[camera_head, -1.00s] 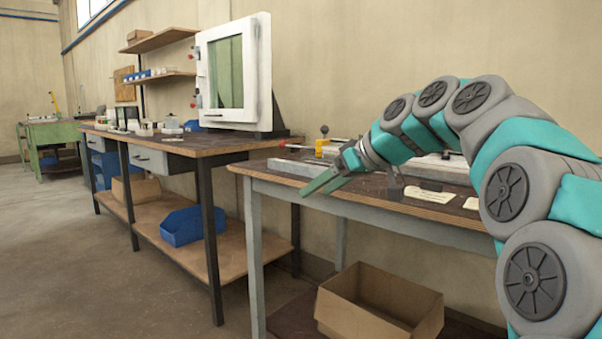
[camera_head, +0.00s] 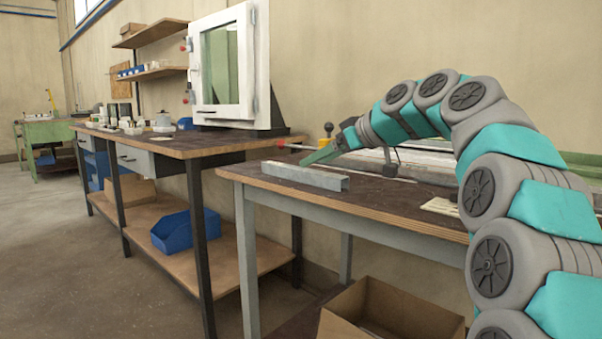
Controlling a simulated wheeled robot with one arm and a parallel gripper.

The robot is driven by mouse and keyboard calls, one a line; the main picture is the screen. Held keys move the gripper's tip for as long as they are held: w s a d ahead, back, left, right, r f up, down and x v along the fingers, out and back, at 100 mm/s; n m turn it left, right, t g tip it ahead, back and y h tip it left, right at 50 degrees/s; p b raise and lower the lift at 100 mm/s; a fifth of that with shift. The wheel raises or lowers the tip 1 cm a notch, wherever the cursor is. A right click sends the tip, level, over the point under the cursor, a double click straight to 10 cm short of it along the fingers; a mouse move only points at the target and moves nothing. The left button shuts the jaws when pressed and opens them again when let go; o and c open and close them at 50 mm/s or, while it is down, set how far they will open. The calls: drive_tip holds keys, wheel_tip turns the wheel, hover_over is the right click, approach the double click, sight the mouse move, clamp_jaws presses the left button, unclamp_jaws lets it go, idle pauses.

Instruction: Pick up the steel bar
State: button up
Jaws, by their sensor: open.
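The steel bar (camera_head: 304,177) is a grey, straight profile lying on the dark top of the near bench (camera_head: 378,199), close to its left end. My gripper (camera_head: 318,156) has green fingers and is just behind and above the bar in the picture. It is open and holds nothing. I cannot tell whether a finger touches the bar.
A yellow clamp part with a black knob (camera_head: 327,130) stands behind my gripper. Long rails (camera_head: 425,160) run along the bench's back. A paper (camera_head: 442,206) lies at right. A cardboard box (camera_head: 388,315) is below. A longer bench (camera_head: 185,147) with a white-framed window unit (camera_head: 228,65) stands left.

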sight(303, 169)
drive_tip(key=x, duration=0.6)
drive_tip(key=shift+w+d+f, duration=0.1)
drive_tip(key=shift+d, duration=0.05)
clamp_jaws()
idle(0.4)
